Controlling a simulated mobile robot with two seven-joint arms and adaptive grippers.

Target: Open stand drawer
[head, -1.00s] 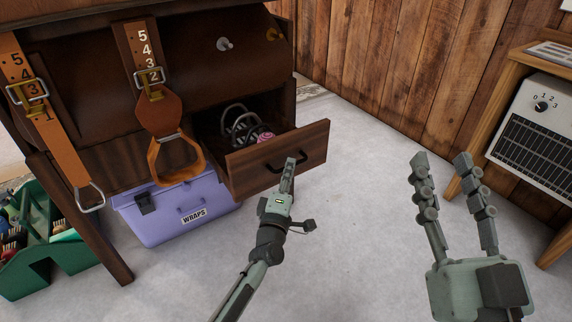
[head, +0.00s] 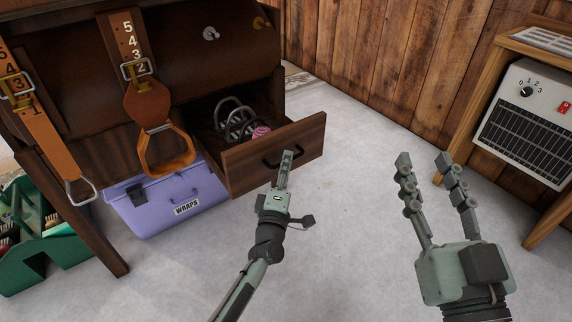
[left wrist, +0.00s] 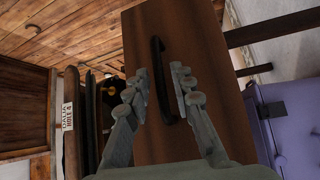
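The stand (head: 60,130) is dark brown wood. Its drawer (head: 250,160) is pulled out, with metal bits and a pink item inside. The drawer's dark bar handle (head: 270,162) is on the front face. My left gripper (head: 287,154) is at the handle, overlapping its right part in the head view. In the left wrist view the handle (left wrist: 157,55) runs between the left gripper's fingertips (left wrist: 158,82), which lean inward close on both sides of it. Finger contact is partly hidden. My right gripper (head: 424,160) is open and empty over the floor.
A purple wraps box (head: 165,210) sits on the floor below the drawer. A green tote (head: 45,255) is at the far left. Leather straps (head: 150,105) hang on the stand. A heater (head: 530,110) stands in a wooden shelf at right. Grey floor (head: 350,190) is clear between.

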